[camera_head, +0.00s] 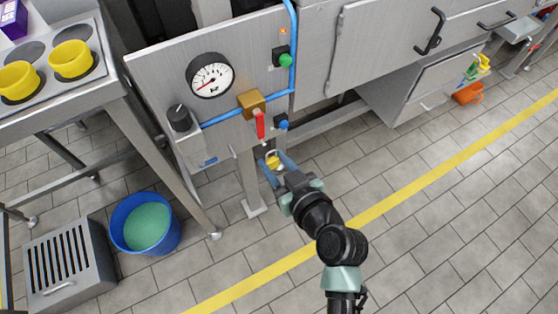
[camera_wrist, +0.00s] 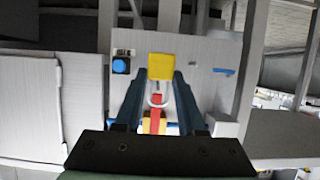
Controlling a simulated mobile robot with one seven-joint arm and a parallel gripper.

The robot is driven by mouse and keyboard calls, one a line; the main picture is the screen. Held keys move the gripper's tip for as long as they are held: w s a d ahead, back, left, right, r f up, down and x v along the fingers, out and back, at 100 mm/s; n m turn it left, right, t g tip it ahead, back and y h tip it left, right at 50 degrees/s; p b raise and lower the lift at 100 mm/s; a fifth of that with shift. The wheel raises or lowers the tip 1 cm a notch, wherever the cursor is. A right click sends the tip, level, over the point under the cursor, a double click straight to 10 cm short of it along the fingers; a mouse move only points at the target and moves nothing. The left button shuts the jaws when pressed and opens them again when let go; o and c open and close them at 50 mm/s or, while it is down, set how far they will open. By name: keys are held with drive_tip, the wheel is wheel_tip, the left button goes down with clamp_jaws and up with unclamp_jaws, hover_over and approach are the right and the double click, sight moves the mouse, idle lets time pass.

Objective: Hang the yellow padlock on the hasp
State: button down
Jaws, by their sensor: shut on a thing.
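The yellow padlock (camera_head: 273,162) is between the fingertips of my gripper (camera_head: 276,164), just below the front edge of the steel panel. In the wrist view the padlock (camera_wrist: 161,67) shows its square yellow body gripped between the two dark fingers, and my gripper (camera_wrist: 162,74) is shut on it. Its pale shackle (camera_wrist: 157,101) points down in that picture, towards the red lever (camera_wrist: 155,112). The red lever (camera_head: 260,125) hangs from the brass valve block (camera_head: 251,103) on the panel. I cannot make out the hasp clearly or whether the shackle touches it.
A round gauge (camera_head: 210,75), a black knob (camera_head: 179,118), a green button (camera_head: 285,60) and a blue knob (camera_head: 281,122) sit on the panel around a blue pipe. A steel leg (camera_head: 248,180) stands left of my gripper. A blue bucket (camera_head: 146,223) stands further left.

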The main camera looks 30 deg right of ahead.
sight(270, 158)
drive_tip(key=shift+w, duration=1.1)
drive_tip(key=shift+w+a+f+b, duration=0.1)
drive_tip(key=shift+w+f+b, duration=0.3)
drive_tip(key=shift+w+f, duration=0.25)
drive_tip(key=shift+w+r, duration=0.1)
drive_tip(key=shift+w, duration=0.05)
drive_tip(key=shift+c, duration=2.1)
unclamp_jaws()
drive_tip(key=p+v, duration=0.2)
drive_tip(key=v, duration=1.1)
